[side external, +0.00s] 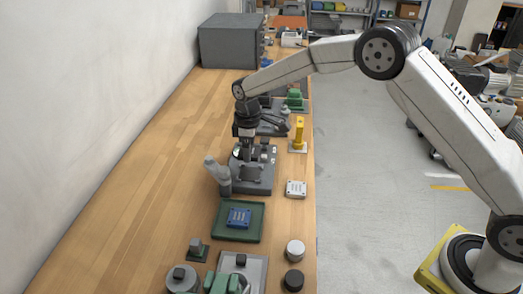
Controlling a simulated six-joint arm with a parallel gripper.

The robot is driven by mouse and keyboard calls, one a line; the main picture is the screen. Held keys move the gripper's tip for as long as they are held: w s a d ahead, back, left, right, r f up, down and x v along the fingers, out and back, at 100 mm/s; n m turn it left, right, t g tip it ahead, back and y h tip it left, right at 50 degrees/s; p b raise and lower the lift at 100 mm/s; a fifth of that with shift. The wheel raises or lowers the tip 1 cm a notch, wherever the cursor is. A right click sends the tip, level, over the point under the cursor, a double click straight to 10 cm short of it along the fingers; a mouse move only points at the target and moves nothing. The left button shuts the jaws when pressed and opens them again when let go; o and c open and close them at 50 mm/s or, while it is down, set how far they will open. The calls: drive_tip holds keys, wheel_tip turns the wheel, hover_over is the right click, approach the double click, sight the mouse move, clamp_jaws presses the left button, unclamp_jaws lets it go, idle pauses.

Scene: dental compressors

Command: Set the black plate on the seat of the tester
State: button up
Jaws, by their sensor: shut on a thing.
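My gripper (246,153) points down over a dark grey fixture (260,184) in the middle of the bench, which looks like the tester. The gripper is shut on a small dark thing, most likely the black plate, which is mostly hidden between the fingers and blends with the fixture. The fingertips are at or just above the top of the fixture. I cannot tell whether the plate touches the seat, and the seat itself is largely hidden. A light grey angled cylinder (217,172) stands at the fixture's left side.
A green tray (256,228) with a blue block (239,218) lies in front. A white block (296,188) and a yellow upright part (299,132) stand on the right. Round parts (295,250) are near the front. A grey box (231,42) is behind. The bench's left side is clear.

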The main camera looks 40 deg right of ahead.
drive_tip(key=shift+f, duration=0.15)
hover_over(250, 174)
drive_tip(key=shift+f, duration=2.25)
drive_tip(key=shift+f, duration=1.1)
idle(1.6)
drive_tip(key=o, duration=1.2)
drive_tip(key=shift+c, duration=0.2)
drive_tip(key=shift+r, duration=0.15)
drive_tip(key=shift+r, duration=3.35)
